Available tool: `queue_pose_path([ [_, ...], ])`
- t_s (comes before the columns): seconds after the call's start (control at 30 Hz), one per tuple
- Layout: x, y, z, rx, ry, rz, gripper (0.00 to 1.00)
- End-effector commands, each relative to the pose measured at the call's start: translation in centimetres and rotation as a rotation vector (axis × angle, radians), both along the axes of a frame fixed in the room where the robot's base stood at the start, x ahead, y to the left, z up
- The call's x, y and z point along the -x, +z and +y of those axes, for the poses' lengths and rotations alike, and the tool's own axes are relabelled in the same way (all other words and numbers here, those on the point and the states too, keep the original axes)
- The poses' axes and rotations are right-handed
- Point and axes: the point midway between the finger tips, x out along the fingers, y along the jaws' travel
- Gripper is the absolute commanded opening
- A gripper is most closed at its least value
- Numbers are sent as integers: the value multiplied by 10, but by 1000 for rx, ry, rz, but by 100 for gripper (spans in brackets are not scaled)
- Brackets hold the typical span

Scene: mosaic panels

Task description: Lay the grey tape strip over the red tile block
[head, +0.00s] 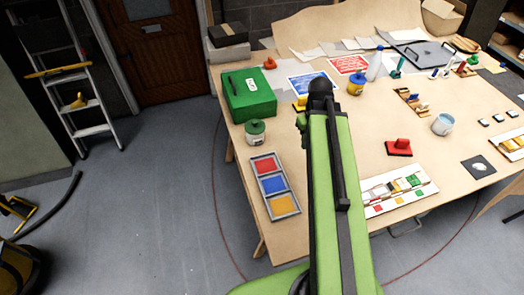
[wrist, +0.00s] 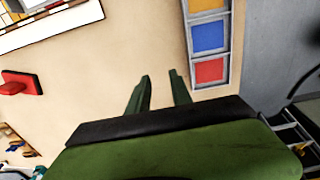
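A grey three-section tray (head: 284,206) holds a red tile (head: 264,166), a blue one and a yellow-orange one. In the wrist view the tray (wrist: 224,45) is just right of my gripper (wrist: 160,80), its red square (wrist: 210,71) nearest. My gripper's two dark green fingers are apart with bare table between them. In the head view my arm hides the gripper. A white panel (head: 372,210) carries several small coloured blocks; its edge (wrist: 50,28) shows in the wrist view. I cannot pick out a grey tape strip, or tell which red piece is the red tile block.
A red handled block (head: 399,147) stands behind the panel. A green box (head: 249,96) and a green-lidded jar (head: 255,132) are at the left. A blue-lidded jar (head: 356,84) and a pale cup (head: 443,124) stand farther back. Bare table (head: 270,140) lies around the tray.

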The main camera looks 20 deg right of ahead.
Motion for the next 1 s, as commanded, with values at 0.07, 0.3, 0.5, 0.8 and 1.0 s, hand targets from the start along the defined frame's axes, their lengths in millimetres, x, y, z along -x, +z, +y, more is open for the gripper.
queue_pose_path([
  [0.07,-14,0,74,0,18,1,26],
  [0.3,-18,0,198,1,9,0,26],
  [0.5,-18,0,210,1,2,0,26],
  [0.8,-18,-29,209,1,2,0,26],
  [1.0,-18,-98,209,0,2,0,26],
])
